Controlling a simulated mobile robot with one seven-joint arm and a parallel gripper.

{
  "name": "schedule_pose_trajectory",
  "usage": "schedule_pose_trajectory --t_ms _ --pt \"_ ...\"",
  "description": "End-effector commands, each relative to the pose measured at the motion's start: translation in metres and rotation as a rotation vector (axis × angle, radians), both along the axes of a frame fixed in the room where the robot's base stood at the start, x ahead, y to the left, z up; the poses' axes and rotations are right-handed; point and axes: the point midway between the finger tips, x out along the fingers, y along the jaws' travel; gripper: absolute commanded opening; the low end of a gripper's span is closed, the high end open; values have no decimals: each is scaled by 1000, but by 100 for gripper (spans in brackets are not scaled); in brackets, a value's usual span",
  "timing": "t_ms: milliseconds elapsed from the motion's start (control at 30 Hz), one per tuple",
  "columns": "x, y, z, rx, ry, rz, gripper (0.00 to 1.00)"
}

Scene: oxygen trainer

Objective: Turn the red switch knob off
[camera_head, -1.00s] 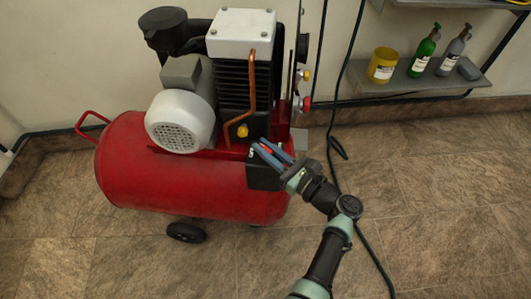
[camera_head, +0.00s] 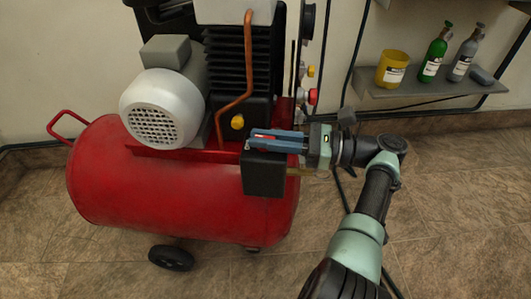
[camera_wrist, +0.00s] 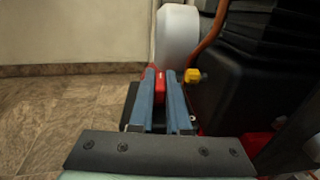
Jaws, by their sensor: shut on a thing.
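The red switch knob (camera_wrist: 160,85) shows between the two blue fingers in the wrist view. In the head view only a small red bit of the knob (camera_head: 264,137) shows. It is on top of the black switch box (camera_head: 263,177) at the right end of the red compressor tank (camera_head: 150,195). My gripper (camera_head: 257,139) reaches in level from the right, over the box top. In the wrist view my gripper (camera_wrist: 160,76) has its fingers shut on the knob, one on each side. The knob's lower part is hidden, and I cannot tell its on or off position.
A copper pipe (camera_head: 247,75) and a yellow plug (camera_head: 237,121) are close behind the fingers. The grey motor (camera_head: 165,108) is to the left. A shelf (camera_head: 420,90) with bottles is at the back right. The floor at right is mostly clear.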

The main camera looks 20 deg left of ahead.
Motion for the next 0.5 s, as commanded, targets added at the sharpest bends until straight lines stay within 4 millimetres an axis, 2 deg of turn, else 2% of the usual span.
schedule_pose_trajectory --t_ms 33,500 --pt "-1 1 -9 -5 4 20 0" --pt "-2 2 -5 -6 7 86 0"
